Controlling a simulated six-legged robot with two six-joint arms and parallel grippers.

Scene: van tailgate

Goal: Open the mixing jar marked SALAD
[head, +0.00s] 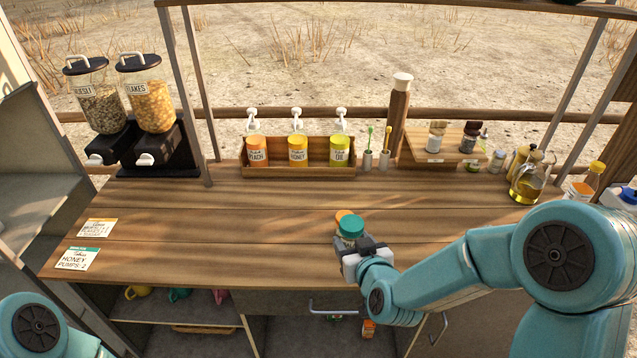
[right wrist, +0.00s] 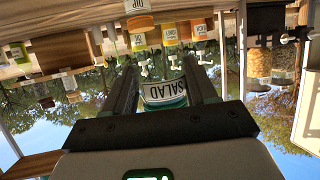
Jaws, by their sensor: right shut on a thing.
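The SALAD jar has a teal-green lid (head: 350,226), which is on it; the jar is upright at the front middle of the counter. In the right wrist view its SALAD label (right wrist: 164,91) shows upside down between the two fingers. My right gripper (head: 350,243) is shut around the jar's body, below the lid. The gripper hides most of the jar in the head view, and I cannot tell if its base touches the counter. Another jar, marked DIP (right wrist: 136,6), with an orange lid (head: 343,213), stands just behind it. My left gripper is out of view.
A wooden rack (head: 270,171) holds peach, honey and oil pump bottles at the back. Two dispensers (head: 150,95) stand at back left, and an oil jug (head: 526,185) at right. Two cards (head: 78,259) lie at left. The middle of the counter (head: 230,230) is clear.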

